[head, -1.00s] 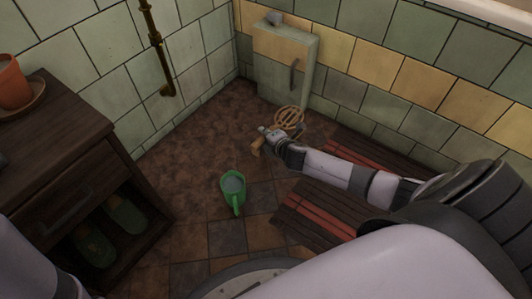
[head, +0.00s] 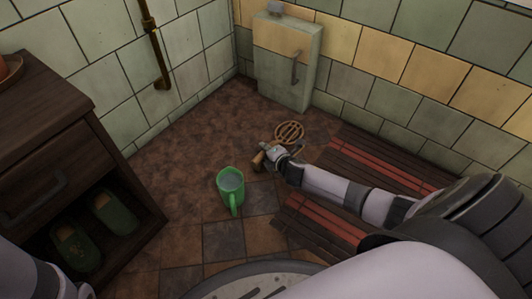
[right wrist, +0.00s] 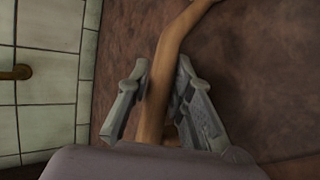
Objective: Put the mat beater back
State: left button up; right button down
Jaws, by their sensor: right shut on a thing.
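The mat beater has a tan woven oval head (head: 289,132) in the middle of the head view, over the brown floor in front of the pale cabinet. My right gripper (head: 271,156) is shut on its handle, and the handle's end sticks out to the left of the fingers. In the right wrist view the tan handle (right wrist: 155,95) runs between the two grey fingers (right wrist: 158,100) and bends up to the right. The beater's head is out of that view. I cannot tell whether the beater touches the floor. My left gripper is out of view.
Slatted dark-red boards (head: 355,165) lie under my right arm. A cabinet (head: 288,65) stands at the back wall. A dark wooden stand (head: 60,130) with green slippers (head: 113,210) is at left.

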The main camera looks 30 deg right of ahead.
jog(key=c, duration=1.4)
grip_release()
jog(key=shift+r, duration=0.1)
